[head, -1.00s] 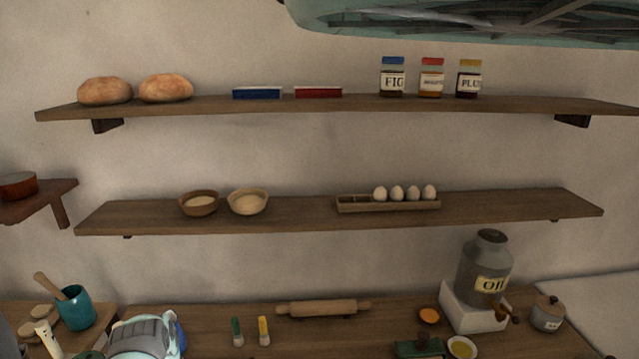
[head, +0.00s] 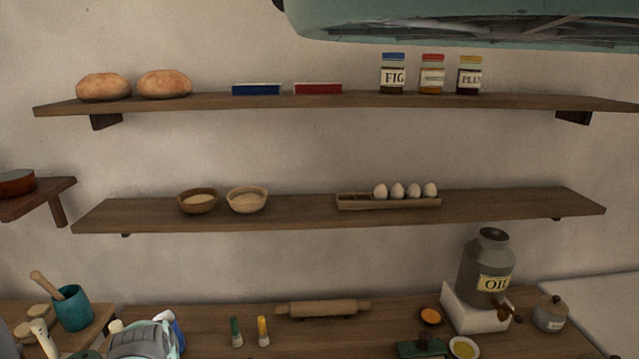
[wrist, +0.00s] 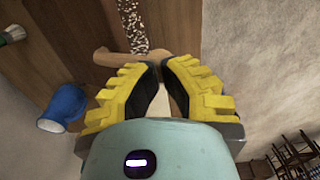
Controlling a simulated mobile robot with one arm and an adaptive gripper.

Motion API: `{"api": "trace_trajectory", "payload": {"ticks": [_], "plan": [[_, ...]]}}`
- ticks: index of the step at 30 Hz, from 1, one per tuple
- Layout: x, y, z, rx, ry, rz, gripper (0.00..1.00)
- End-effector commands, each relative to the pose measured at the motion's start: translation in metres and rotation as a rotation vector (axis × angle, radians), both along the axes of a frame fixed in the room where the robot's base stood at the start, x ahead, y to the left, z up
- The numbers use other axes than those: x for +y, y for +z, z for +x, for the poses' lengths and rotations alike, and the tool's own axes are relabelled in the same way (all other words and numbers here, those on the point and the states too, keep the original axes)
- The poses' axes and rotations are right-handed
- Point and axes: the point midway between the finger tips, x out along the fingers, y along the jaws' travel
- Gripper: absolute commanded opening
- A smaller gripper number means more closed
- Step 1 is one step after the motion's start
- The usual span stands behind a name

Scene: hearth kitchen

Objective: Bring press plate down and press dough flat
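No press plate or dough can be made out for certain in either view. A green object (head: 420,348) at the bottom edge of the head view is cut off, so I cannot tell what it is. My gripper (wrist: 160,66) shows in the wrist view with yellow ribbed fingers and dark inner pads. Its fingertips are close together, with a pale patch between the fingers. A tan wooden piece (wrist: 118,58) lies just beyond the tips; contact is unclear. In the head view, part of my arm's end shows at the bottom left, and the fingers are hidden.
A blue and white object (wrist: 65,105) is left of my gripper. Two shelves (head: 300,214) hang above.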

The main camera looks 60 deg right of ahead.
Motion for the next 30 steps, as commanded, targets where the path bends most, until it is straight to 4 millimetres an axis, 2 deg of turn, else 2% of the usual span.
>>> {"api": "trace_trajectory", "payload": {"ticks": [15, 30], "plan": [[0.0, -0.011, 0.001, -0.004, 0.001, -0.003, 0.0], [-0.003, -0.01, 0.003, -0.011, 0.0, -0.009, 0.0]]}}
